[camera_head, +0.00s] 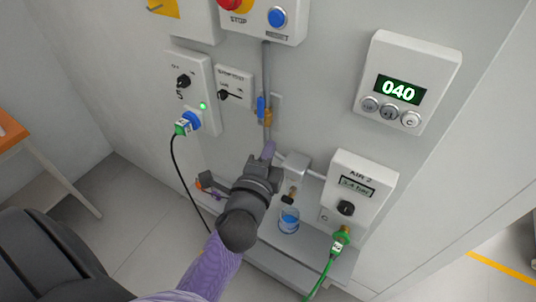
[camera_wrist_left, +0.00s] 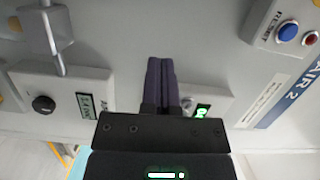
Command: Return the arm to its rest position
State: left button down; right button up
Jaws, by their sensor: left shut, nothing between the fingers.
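My left arm comes in from the bottom of the head view, with a purple sleeve-like link and a dark grey wrist. My left gripper (camera_head: 268,150) points away toward the wall station, in front of the lower part of a vertical grey pipe (camera_head: 267,85). In the left wrist view its two dark purple fingers (camera_wrist_left: 161,82) lie together, shut with nothing between them. I cannot tell from the head view how far the fingertips are from the wall. The wrist hides part of the shelf behind it. My right gripper is not in view.
Right of the gripper are an AIR 2 box (camera_head: 357,190), a beaker of blue liquid (camera_head: 289,220) and a green hose (camera_head: 325,272). A display box (camera_head: 408,80) reads 040. Left are a switch panel (camera_head: 190,90) and a plugged black cable (camera_head: 178,170).

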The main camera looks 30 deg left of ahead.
pick_arm(q)
jog(key=shift+s, duration=0.5)
